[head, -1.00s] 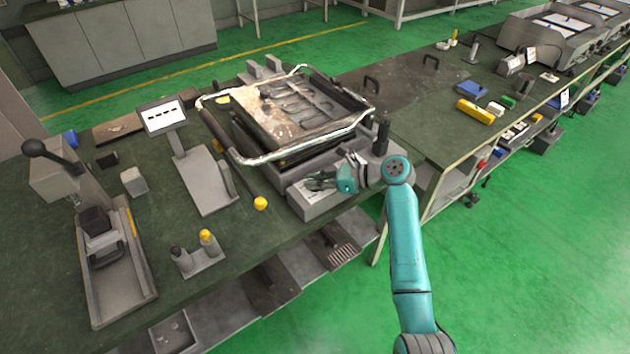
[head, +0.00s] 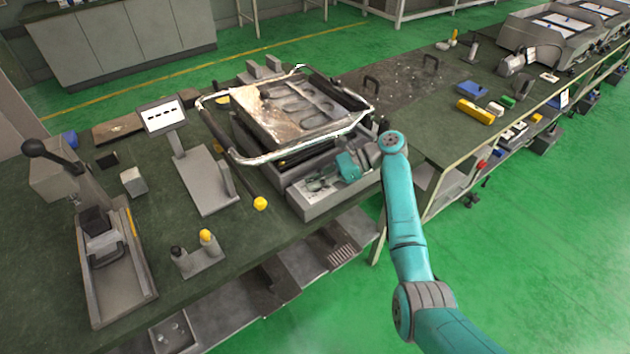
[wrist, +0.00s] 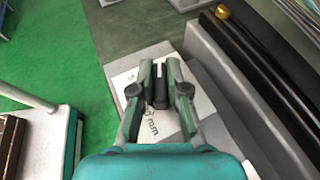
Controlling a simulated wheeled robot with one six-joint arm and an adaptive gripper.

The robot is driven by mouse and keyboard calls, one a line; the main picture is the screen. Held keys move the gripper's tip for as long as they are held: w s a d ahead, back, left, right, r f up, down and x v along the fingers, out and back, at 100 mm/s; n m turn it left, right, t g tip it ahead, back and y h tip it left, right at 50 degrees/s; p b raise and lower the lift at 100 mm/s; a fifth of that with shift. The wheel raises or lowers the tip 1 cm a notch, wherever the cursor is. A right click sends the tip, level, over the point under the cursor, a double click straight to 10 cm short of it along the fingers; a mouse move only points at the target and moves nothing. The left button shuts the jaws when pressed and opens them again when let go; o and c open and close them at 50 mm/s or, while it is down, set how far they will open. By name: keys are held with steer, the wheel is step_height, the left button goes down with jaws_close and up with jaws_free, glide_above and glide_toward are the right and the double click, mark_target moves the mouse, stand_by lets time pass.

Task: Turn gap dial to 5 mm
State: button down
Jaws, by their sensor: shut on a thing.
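The gap dial (wrist: 159,92) is a small dark knob with a pale line at its upper end in the wrist view. It stands on a white scale plate (wrist: 122,75) where a "5" and "mm" can be read; the other marks are partly covered by my fingers. My gripper (wrist: 159,88) is shut on the dial, with one finger on each side. In the head view, my gripper (head: 322,182) is over the front panel of the grey machine (head: 312,208), and the dial cannot be made out there.
The machine's bright metal frame (head: 262,158) is just behind my gripper. A lever with a yellow knob (head: 260,203) is to the left, near a display stand (head: 162,115). A lever press (head: 60,170) stands at far left. Open green floor lies to the right.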

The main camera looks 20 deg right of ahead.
steer(key=shift+f, duration=0.1)
steer(key=c, duration=1.2)
jaws_free()
steer(key=shift+o, duration=0.2)
steer(key=shift+d, duration=0.1)
steer(key=v, duration=1.2)
steer(key=shift+o, duration=0.2)
